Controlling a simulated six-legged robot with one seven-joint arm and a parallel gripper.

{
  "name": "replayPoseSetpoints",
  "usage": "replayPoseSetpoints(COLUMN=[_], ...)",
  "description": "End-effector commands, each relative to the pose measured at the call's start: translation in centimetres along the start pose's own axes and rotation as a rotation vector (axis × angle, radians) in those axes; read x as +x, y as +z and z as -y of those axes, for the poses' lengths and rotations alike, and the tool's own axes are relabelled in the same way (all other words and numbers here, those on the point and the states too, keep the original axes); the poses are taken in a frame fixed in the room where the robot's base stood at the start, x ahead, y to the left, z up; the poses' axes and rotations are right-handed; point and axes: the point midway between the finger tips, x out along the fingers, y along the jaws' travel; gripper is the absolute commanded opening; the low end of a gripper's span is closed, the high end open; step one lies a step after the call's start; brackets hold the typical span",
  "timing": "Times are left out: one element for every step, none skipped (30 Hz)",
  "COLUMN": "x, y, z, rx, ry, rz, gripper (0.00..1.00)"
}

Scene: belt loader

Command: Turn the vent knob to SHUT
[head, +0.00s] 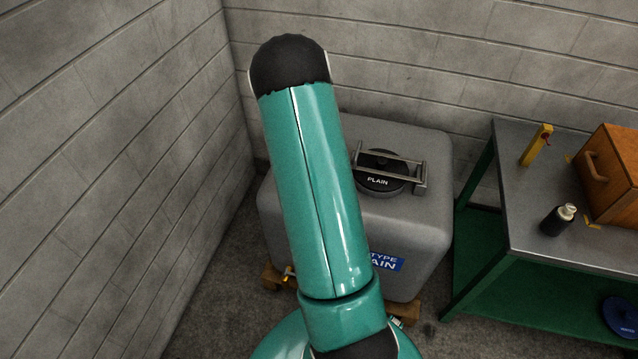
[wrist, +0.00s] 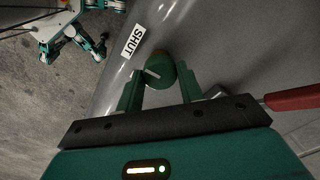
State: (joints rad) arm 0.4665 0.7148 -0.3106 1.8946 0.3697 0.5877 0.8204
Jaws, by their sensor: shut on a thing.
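The vent knob (wrist: 159,68) is round and green and shows in the wrist view on a grey, curved surface. A short white mark on its face slants from upper left to lower right. A white label reading SHUT (wrist: 132,41) sits above and left of the knob, apart from it. My gripper (wrist: 160,86) is shut on the knob, one finger on each side. In the head view my teal arm hides the gripper, and the knob does not show there.
A metal-topped bench (head: 520,205) with a wooden box (head: 610,180) and dark bottle (head: 558,219) is at right. A red handle (wrist: 292,98) lies right of my gripper.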

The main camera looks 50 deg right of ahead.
Motion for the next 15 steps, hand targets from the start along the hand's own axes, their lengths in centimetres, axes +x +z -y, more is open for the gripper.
replayPoseSetpoints(x=[0.04, 0.04, 0.04, 0.05, 0.05, 0.05, 0.05, 0.05, 0.05, 0.05, 0.05, 0.05, 0.05, 0.05, 0.05], y=[0.09, 0.1, 0.11, 0.1, 0.1, 0.09, 0.09, 0.08, 0.08, 0.08, 0.07, 0.07, 0.07, 0.07, 0.07], z=[0.02, 0.02, 0.02, 0.02, 0.02, 0.01, 0.01, 0.01, 0.01, 0.0, 0.0, 0.0, 0.0, 0.0, 0.0], rx=[0.014, 0.021, 0.031, 0.038, 0.043, 0.049, 0.052, 0.055, 0.057, 0.058, 0.059, 0.059, 0.059, 0.059, 0.059], ry=[0.001, 0.001, 0.001, 0.001, 0.001, 0.001, 0.001, 0.001, 0.001, 0.001, 0.001, 0.001, 0.001, 0.001, 0.001], rz=[0.0, 0.0, 0.0, 0.001, 0.001, 0.001, 0.001, 0.001, 0.001, 0.001, 0.001, 0.001, 0.001, 0.001, 0.001], gripper=[0.14, 0.14, 0.14, 0.14, 0.14, 0.14, 0.14, 0.14, 0.14, 0.14, 0.14, 0.14, 0.14, 0.14, 0.14])
